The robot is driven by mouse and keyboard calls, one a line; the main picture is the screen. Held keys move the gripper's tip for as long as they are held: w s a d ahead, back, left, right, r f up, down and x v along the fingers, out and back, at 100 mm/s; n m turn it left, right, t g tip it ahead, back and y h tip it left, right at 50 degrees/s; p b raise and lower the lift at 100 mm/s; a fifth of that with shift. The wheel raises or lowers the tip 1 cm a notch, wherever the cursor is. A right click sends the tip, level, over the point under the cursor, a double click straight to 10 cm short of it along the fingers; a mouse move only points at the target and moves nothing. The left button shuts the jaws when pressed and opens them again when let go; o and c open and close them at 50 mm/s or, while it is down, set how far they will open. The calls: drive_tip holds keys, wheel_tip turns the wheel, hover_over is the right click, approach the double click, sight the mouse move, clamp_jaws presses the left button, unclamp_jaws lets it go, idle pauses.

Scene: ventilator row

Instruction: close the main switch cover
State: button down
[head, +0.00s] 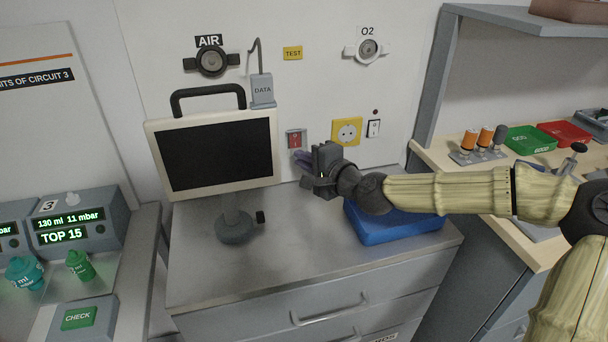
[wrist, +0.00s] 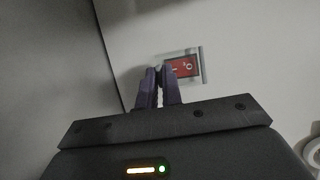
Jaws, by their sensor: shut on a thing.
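The red main switch (head: 297,139) is on the wall, to the right of the monitor. It also shows in the wrist view (wrist: 184,67), with a grey frame (wrist: 202,65) along its right side. My gripper (head: 301,157) is in front of the wall at the switch's lower edge. In the wrist view, my gripper's purple fingers (wrist: 158,76) are almost together at the switch's left side. A small pale edge (wrist: 158,68) shows between the tips and looks like part of the main switch cover. Most of the cover is hidden or hard to make out, so its angle is unclear.
The monitor (head: 217,152) stands close to the left of my gripper. A yellow socket (head: 346,132) and a white switch (head: 374,128) are on the wall to the right. A blue tray (head: 400,226) lies under my arm. The front of the grey worktop (head: 290,255) is clear.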

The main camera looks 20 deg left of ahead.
drive_tip(key=b, duration=0.1)
drive_tip(key=f+y+b, duration=0.1)
drive_tip(key=shift+w+a+f+t+b, duration=0.1)
drive_tip(key=shift+w+f+t+b, duration=0.2)
drive_tip(key=shift+t+b, duration=0.1)
drive_tip(key=shift+a+n+b, duration=0.1)
drive_tip(key=shift+n+b, duration=0.3)
drive_tip(key=shift+b, duration=0.1)
drive_tip(key=shift+w+r+y, duration=0.1)
drive_tip(key=shift+y, duration=0.2)
drive_tip(key=c, duration=1.6)
unclamp_jaws()
drive_tip(key=shift+o, duration=0.2)
drive_tip(key=shift+r, duration=0.15)
